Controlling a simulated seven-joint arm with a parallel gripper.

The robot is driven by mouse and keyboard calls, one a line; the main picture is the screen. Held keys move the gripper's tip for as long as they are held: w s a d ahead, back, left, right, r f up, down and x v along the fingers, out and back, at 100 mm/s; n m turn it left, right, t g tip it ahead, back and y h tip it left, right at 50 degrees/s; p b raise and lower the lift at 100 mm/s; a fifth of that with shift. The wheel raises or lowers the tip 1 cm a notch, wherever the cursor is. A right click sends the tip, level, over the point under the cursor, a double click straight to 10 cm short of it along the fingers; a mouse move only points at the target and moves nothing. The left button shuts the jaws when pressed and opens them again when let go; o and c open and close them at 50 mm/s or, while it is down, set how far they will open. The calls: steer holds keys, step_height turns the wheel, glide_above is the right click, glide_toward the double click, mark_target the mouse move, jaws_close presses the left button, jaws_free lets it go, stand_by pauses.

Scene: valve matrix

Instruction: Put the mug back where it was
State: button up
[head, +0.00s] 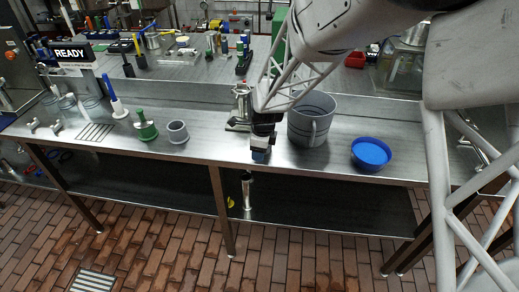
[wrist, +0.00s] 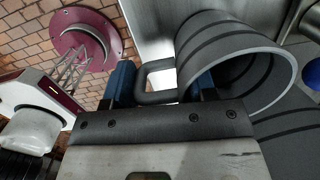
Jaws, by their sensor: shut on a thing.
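The mug (head: 308,121) is large and grey with dark bands.
A bowl with blue contents (head: 371,153) stands right of the mug. A metal fixture (head: 240,108) is just behind my gripper. A small grey cup (head: 177,132) and a green-based item (head: 146,126) stand to the left. Bare bench lies between the cup and my gripper.

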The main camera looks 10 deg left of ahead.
steer(key=shift+f, duration=0.1)
steer(key=o, duration=1.2)
steer(key=shift+c, duration=0.2)
step_height(320, 180, up, 12)
steer(key=d, duration=0.1)
steer(key=shift+s, duration=0.3)
stand_by(0.3)
steer(key=shift+d, duration=0.1)
